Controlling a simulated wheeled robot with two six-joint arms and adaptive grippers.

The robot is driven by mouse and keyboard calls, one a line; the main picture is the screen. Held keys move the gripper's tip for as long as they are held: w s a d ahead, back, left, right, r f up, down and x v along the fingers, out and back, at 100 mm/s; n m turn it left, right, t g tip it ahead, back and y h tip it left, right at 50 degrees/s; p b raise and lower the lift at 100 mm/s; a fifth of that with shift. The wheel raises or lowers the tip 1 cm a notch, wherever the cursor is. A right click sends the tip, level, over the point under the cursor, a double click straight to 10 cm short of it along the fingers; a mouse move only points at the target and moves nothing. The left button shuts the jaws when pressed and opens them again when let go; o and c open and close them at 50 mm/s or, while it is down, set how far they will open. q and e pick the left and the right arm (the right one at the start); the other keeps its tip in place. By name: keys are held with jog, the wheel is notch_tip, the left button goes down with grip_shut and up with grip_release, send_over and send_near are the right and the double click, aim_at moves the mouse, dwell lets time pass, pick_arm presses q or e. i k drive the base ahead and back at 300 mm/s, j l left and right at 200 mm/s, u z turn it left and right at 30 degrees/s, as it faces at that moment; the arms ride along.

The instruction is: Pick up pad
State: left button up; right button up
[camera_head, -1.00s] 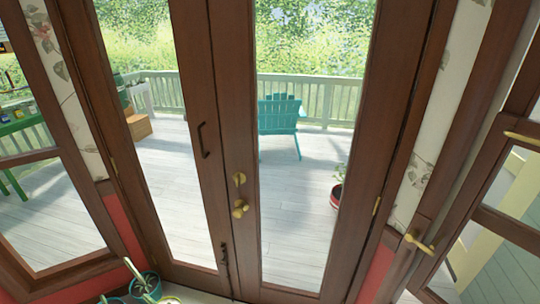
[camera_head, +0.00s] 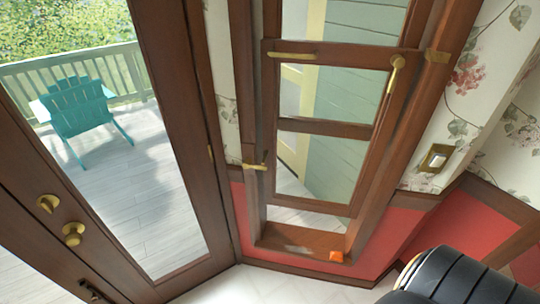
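I cannot make out a pad for certain in the head view. A small orange object (camera_head: 336,256) sits at the right end of the wooden window sill (camera_head: 300,238), and it is too small to identify. Neither of my grippers is in view.
A brown glass door (camera_head: 170,150) with brass knobs is at left, with a teal chair (camera_head: 78,108) on the deck outside. A window (camera_head: 325,165) with brass handles is in the middle. A black, ribbed, rounded object (camera_head: 455,275) fills the bottom right. Some pale floor (camera_head: 265,288) is bare.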

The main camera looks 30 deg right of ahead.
aim_at(335, 255)
jog(key=z, duration=1.95)
jog(key=k+l, duration=0.1)
jog(key=k, duration=0.15)
